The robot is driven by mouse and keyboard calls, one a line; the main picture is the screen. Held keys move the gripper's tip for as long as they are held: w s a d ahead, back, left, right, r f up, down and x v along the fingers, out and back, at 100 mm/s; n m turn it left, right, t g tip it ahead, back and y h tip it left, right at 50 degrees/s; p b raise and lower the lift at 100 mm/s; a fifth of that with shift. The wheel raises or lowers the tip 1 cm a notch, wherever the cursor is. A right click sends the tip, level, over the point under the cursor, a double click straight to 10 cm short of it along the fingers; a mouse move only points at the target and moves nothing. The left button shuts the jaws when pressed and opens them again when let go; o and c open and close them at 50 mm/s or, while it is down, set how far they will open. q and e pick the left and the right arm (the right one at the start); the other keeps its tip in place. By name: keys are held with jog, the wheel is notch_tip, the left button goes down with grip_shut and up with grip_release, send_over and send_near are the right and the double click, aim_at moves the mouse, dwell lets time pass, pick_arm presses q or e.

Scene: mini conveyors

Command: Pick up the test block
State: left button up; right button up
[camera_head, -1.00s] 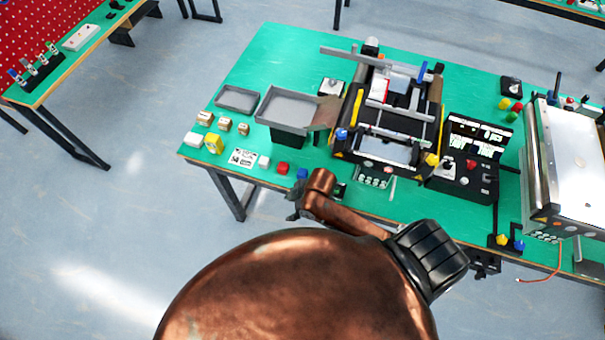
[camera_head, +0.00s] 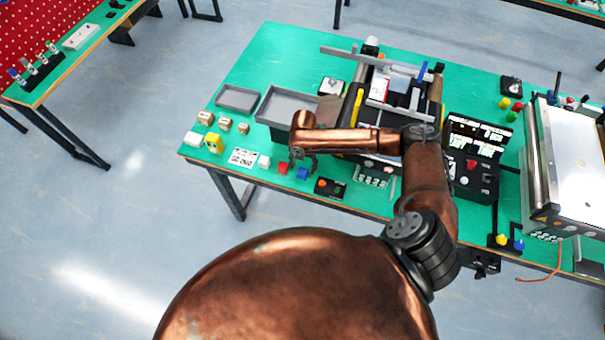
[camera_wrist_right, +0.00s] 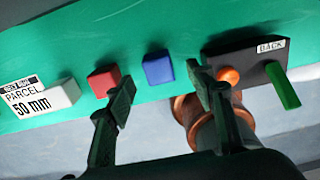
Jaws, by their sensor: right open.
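No block is clearly labelled as the test block. Small blocks stand along the front edge of the green table: a red one (camera_head: 282,168), a blue one (camera_head: 303,173) and a white one (camera_head: 264,162). My right gripper (camera_head: 303,163) hangs open and empty by the red and blue blocks. In the right wrist view my right gripper (camera_wrist_right: 160,85) has the blue block (camera_wrist_right: 158,68) beyond and between its fingertips, with the red block (camera_wrist_right: 103,81) by the left finger. My left gripper is out of view.
A black button box (camera_head: 330,188) sits right of the blue block; its "BACK" label and green lever (camera_wrist_right: 283,86) show in the wrist view. A mini conveyor (camera_head: 370,150) and a grey tray (camera_head: 237,98) stand behind. A yellow block (camera_head: 214,143) is at left.

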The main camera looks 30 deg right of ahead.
aim_at(302, 172)
jog(key=f, duration=0.5)
jog(key=shift+a+f+p, duration=0.15)
jog(key=shift+a+p, duration=0.05)
jog(key=shift+p, duration=0.2)
jog(key=c, duration=1.2)
